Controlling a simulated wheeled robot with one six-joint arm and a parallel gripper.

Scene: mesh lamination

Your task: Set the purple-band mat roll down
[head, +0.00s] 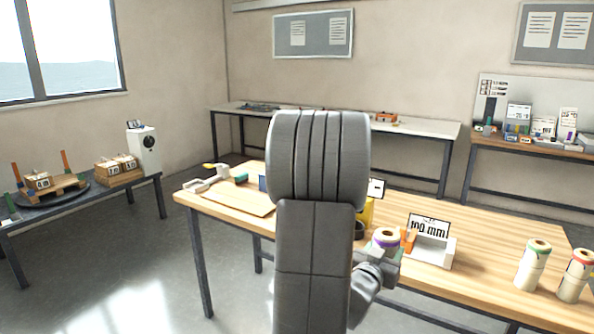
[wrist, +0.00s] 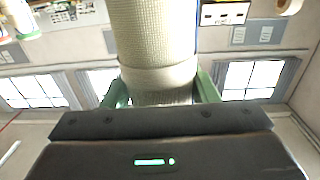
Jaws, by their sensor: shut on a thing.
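The purple-band mat roll (head: 386,239) is upright in the head view, over the wooden table beside the white block with the 100 mm sign (head: 429,229). My gripper (head: 384,256) is shut on it. The lower part of the roll is hidden by my gripper and arm, so I cannot tell whether it touches anything below. In the wrist view the pale, textured roll (wrist: 155,45) stands between the green fingers of my gripper (wrist: 161,90).
A green-band roll (head: 533,265) and a red-band roll (head: 574,276) stand at the table's right end. An orange item (head: 408,239) is close to the held roll's right. The wooden table (head: 485,249) has bare room between the sign block and the standing rolls.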

